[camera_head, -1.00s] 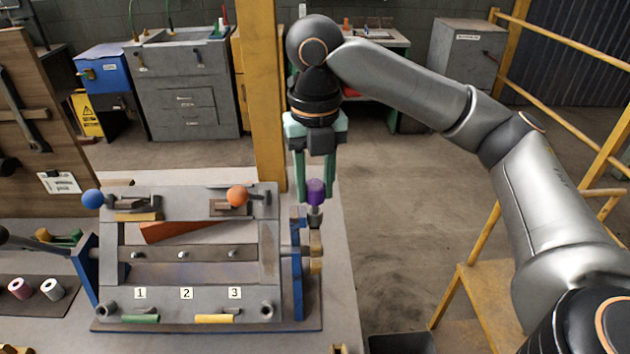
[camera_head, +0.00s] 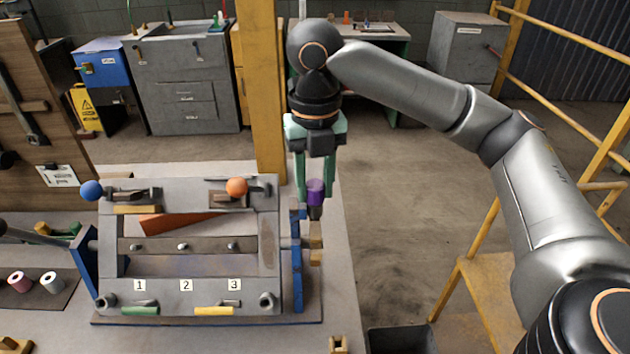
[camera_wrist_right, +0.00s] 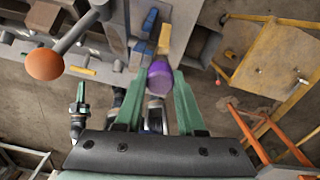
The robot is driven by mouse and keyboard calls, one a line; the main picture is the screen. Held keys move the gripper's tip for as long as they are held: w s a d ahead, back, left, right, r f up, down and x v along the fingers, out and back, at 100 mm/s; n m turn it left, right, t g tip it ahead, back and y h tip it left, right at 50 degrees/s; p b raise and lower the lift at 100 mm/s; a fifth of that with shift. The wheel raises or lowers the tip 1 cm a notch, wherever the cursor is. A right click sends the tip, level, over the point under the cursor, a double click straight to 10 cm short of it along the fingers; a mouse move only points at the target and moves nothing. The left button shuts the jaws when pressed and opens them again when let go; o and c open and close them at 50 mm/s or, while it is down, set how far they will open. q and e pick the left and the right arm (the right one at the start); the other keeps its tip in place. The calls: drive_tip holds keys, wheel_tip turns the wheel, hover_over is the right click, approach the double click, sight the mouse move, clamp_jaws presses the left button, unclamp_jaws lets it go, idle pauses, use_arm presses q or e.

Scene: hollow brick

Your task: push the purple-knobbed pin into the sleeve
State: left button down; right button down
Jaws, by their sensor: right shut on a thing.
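My right gripper (camera_head: 316,192) points down at the right end of the grey fixture, its green fingers on either side of the purple knob (camera_head: 316,188) of the pin. The gripper is shut on this knob. In the right wrist view the purple knob (camera_wrist_right: 160,78) sits between the two fingertips. Below the knob only a short dark part shows, beside the blue upright plate and above wooden blocks (camera_head: 316,236). The pin's lower end and the sleeve are hidden, so I cannot tell how deep the pin sits. My left gripper is not in view.
The grey fixture (camera_head: 190,268) carries an orange ball (camera_head: 236,187), a blue ball (camera_head: 91,190) and labels 1, 2 and 3. A blue end plate (camera_head: 297,275) stands just left of the pin. A yellow railing (camera_head: 470,250) is at the right.

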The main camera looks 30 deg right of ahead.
idle(0.3)
drive_tip(key=shift+c, duration=2.2)
unclamp_jaws()
wheel_tip(320, 180, up, 12)
drive_tip(key=p, duration=0.2)
drive_tip(key=shift+r, duration=0.2)
